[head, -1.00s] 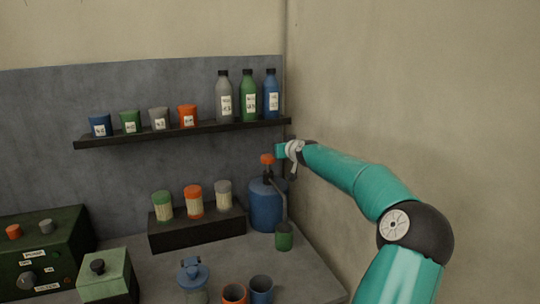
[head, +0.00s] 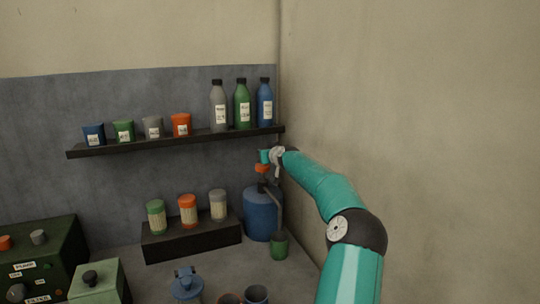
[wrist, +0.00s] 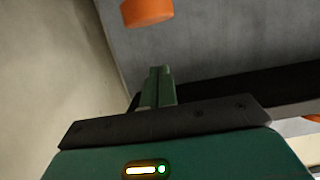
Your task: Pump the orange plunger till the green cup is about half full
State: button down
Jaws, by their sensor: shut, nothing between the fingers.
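The orange plunger (head: 262,168) tops the pump on the blue drum (head: 263,212), which stands on the bench in the corner. The green cup (head: 279,246) stands upright at the drum's front right, below the spout. Its fill level cannot be made out. My gripper (head: 265,156) is shut and empty, just above the plunger in the head view; I cannot tell whether they touch. In the wrist view the closed fingers (wrist: 158,86) show in the middle, and the plunger's orange cap (wrist: 147,11) shows at the top edge, apart from them in the picture.
A shelf (head: 180,143) with several cups and bottles hangs above and left of the drum. A dark block (head: 192,240) with three jars stands left of the drum. A bare wall (head: 420,130) is on the right. A blue-lidded jar (head: 187,284) stands in front.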

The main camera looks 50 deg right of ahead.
aim_at(265, 167)
jog(key=f, duration=0.2)
jog(key=w+f, duration=0.1)
jog(key=shift+d+f, duration=0.1)
jog(key=shift+d, duration=0.25)
jog(key=shift+w+f, duration=0.15)
jog(key=shift+f, duration=0.45)
jog(key=shift+f, duration=2.45)
jog(key=shift+a, duration=0.1)
